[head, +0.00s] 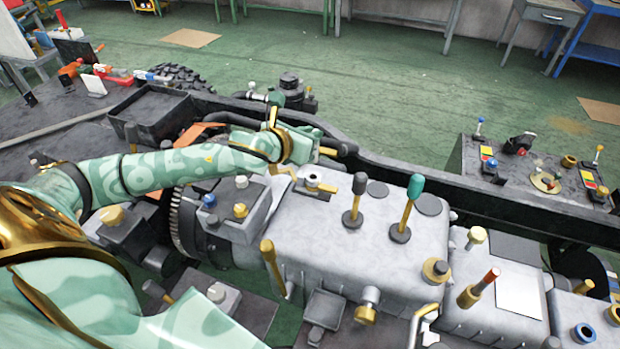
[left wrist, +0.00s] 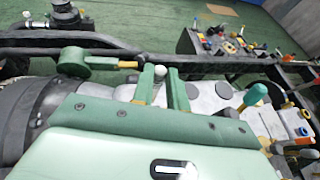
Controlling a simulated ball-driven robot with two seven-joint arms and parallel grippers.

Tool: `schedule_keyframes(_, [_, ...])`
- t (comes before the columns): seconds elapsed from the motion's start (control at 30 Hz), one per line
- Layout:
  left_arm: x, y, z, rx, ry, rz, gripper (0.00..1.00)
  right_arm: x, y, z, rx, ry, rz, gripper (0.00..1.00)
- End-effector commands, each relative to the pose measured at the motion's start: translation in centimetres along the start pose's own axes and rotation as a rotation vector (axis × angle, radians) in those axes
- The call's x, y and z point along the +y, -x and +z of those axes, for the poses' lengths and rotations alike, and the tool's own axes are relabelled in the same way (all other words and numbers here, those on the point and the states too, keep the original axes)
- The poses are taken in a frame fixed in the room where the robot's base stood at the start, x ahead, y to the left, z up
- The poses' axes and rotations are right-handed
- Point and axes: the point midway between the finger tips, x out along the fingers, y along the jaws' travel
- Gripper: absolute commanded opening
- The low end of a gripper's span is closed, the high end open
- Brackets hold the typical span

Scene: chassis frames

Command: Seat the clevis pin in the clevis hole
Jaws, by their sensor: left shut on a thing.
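Most of the pin's shank is hidden between the fingers. In the head view the hand covers the pin. A round pale fitting (head: 312,181) with a gold rod beside it stands on the casing just below the hand. I cannot make out the clevis hole in either view. My right gripper is not in view.
A black-knobbed lever (head: 353,215) and a green-knobbed lever (head: 406,208) stand on the casing to the right of the hand. A dark chassis rail (head: 430,178) runs behind it. A control panel (head: 540,180) with levers is at the right. Green floor lies beyond.

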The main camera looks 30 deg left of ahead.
Motion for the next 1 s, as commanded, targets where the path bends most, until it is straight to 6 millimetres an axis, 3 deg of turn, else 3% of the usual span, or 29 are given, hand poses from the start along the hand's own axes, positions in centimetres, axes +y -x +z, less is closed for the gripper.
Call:
schedule_keyframes(0.2, [0.8,-1.9,-4.2,0.006,0.007,0.002,0.0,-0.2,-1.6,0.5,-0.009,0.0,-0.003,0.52])
schedule_keyframes(0.6, [0.8,-3.8,-8.9,0.005,0.005,0.003,0.0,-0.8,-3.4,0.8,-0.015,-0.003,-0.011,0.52])
schedule_keyframes(0.97, [0.8,-4.0,-9.2,0.002,0.003,0.003,0.0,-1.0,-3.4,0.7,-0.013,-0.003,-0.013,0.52])
schedule_keyframes(1.0, [0.8,-4.0,-9.3,0.003,0.004,0.002,0.18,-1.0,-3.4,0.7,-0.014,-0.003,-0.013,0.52])
